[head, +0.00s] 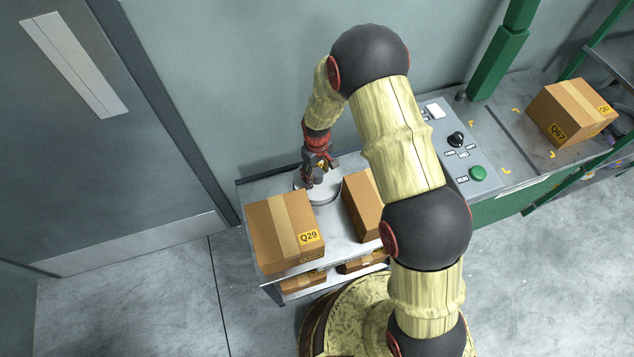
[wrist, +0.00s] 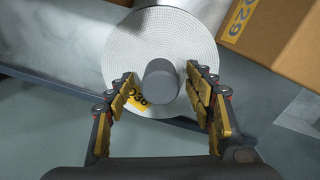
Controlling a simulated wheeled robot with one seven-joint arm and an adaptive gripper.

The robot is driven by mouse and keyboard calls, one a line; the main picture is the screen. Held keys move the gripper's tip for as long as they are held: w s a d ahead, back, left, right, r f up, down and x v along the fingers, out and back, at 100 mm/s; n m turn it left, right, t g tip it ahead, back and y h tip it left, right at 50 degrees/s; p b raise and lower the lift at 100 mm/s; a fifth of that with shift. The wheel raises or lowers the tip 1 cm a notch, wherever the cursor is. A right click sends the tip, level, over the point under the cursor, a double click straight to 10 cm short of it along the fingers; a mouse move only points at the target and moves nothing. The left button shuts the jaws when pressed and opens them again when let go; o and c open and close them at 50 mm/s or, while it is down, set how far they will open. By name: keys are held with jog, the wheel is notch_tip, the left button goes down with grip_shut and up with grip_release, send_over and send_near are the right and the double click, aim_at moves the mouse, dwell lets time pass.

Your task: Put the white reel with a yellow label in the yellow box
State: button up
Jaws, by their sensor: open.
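The white reel (wrist: 205,45) has a round face with a fine grid, a dark grey central hub (wrist: 161,80) and a yellow label (wrist: 138,99) that is partly covered by a finger. In the head view the white reel (head: 325,194) sits on the metal shelf unit's top, behind and beside cardboard boxes. My gripper (head: 318,175) is above it, pointing down. In the wrist view my open gripper (wrist: 163,83) has one finger on each side of the hub, with gaps to it. I see no yellow box in either view.
A cardboard box marked Q29 (head: 280,232) stands close to the reel, and another cardboard box (head: 361,205) stands to its right. A control panel (head: 452,145) with a green button and a box marked Q67 (head: 571,112) are farther right. A wall rises behind.

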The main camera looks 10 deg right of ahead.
jog(key=shift+c, duration=0.4)
grip_shut()
dwell(0.4)
jog(key=shift+r, duration=0.1)
